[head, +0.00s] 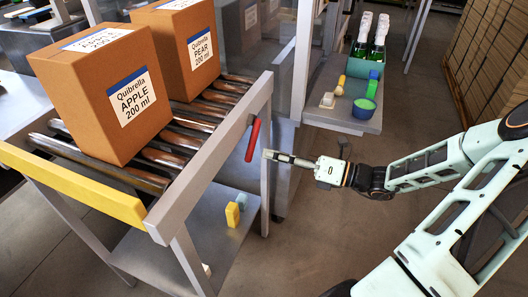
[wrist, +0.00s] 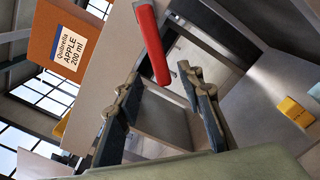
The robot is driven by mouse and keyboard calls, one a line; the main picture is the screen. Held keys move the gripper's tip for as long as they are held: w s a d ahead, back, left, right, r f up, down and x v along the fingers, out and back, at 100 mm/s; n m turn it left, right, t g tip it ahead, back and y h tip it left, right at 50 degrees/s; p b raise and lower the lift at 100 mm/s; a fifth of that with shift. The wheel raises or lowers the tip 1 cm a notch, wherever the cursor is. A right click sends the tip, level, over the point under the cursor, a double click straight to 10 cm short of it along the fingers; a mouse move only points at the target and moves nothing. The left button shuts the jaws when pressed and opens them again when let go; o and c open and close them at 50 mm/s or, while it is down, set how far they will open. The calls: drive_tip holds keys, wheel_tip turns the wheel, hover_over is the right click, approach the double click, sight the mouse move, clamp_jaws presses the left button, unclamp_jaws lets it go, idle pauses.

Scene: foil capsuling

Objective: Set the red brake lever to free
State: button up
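The red brake lever (head: 253,140) is on the side rail of the roller conveyor in the head view, slanting downward with its lower end to the left. In the wrist view the red lever (wrist: 152,43) hangs from the top, beyond the fingertips. My gripper (head: 268,155) is just right of the lever's lower end in the head view. In the wrist view my gripper (wrist: 158,82) has its two fingers apart, with the lever's lower end showing between and ahead of them. Whether a finger touches the lever I cannot tell. Nothing is held.
An apple carton (head: 100,100) and a pear carton (head: 180,45) sit on the conveyor rollers (head: 205,110). A yellow stop bar (head: 75,185) crosses its near end. Yellow and blue blocks lie on the lower shelf (head: 190,235). A side shelf (head: 340,120) holds bottles and a green bowl.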

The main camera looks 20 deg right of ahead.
drive_tip(key=shift+s+d, duration=0.2)
drive_tip(key=shift+d, duration=0.05)
